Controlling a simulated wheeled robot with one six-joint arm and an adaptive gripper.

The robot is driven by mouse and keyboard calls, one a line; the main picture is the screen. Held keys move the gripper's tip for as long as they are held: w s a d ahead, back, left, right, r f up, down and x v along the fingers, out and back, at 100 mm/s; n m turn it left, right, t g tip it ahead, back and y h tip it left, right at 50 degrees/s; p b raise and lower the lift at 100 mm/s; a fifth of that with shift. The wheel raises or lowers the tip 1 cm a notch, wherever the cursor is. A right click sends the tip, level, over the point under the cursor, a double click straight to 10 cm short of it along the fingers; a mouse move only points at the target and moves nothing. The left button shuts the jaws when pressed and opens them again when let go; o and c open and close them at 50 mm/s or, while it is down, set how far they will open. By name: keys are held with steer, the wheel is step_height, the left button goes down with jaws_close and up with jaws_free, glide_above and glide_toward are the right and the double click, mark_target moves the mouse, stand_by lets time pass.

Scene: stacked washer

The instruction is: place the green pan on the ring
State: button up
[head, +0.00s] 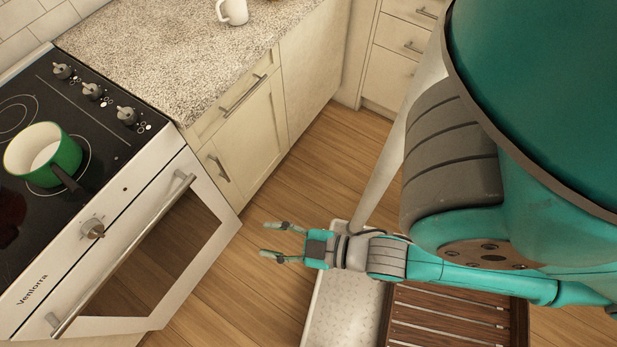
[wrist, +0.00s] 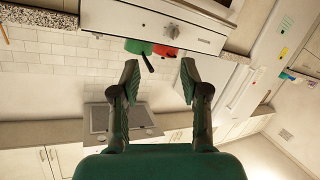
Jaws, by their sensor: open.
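The green pan (head: 68,152), with a cream inside and a dark handle pointing toward the front edge, sits upright on the black cooktop (head: 98,148) at the left of the head view. A thin ring marking (head: 90,160) shows partly around it; another ring (head: 14,118) farther back is bare. The green pan also shows near the top of the wrist view (wrist: 133,46). My gripper (head: 274,240) is open and empty, over the floor in front of the oven, well apart from the pan. Its two fingers also show in the wrist view (wrist: 160,68).
A red pan (wrist: 164,51) is beside the green one; in the head view it is dark at the left edge. The oven door handle (head: 120,255) juts out between my gripper and the cooktop. A speckled counter (head: 170,60) with a white mug (head: 234,12) lies beyond.

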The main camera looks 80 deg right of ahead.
steer(key=s+r+m, duration=0.1)
steer(key=s+m, duration=0.3)
steer(key=s, duration=0.4)
steer(key=shift+s+d+r+h, duration=0.2)
steer(key=shift+d+r+h, duration=0.1)
steer(key=shift+d, duration=0.1)
stand_by(0.6)
